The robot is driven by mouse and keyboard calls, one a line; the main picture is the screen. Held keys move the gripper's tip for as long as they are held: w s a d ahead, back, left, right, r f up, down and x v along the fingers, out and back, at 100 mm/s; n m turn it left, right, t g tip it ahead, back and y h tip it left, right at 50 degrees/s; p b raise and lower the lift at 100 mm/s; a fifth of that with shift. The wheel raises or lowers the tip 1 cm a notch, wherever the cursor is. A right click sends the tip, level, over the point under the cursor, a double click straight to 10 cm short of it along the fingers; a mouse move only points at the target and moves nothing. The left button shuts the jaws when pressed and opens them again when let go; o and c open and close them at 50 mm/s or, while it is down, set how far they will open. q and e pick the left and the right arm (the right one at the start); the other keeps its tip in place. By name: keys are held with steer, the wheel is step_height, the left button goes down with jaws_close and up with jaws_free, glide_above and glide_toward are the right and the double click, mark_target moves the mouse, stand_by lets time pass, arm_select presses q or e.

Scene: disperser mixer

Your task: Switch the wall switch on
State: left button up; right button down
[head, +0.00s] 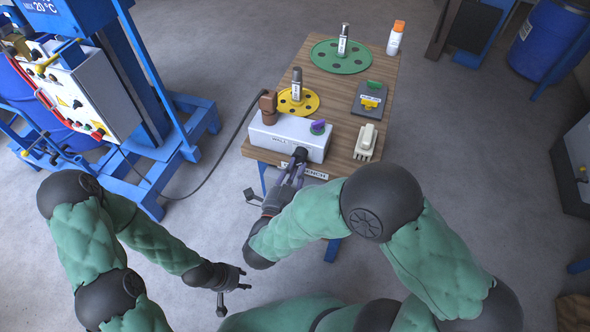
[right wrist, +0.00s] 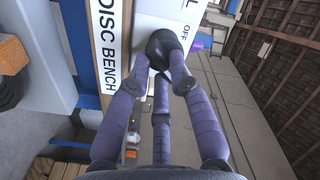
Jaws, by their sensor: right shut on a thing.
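The wall switch is a pale grey box (head: 270,133) lettered "WALL" at the near edge of the wooden bench. A black rotary knob (head: 300,153) sits on its near face. My right gripper (head: 293,168) reaches this face and is shut on the knob. In the right wrist view the knob (right wrist: 160,48) is between the fingertips of my right gripper (right wrist: 168,62), with "OFF" printed beside it. The fingers partly hide the knob, so I cannot tell its exact setting. My left gripper (head: 232,287) hangs empty and open over the floor at lower left.
A brown plug (head: 268,103) stands on the switch box. A blue machine (head: 150,90) is left.

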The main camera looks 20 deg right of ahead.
steer(key=c, duration=1.1)
jaws_free()
steer(key=shift+v, duration=6)
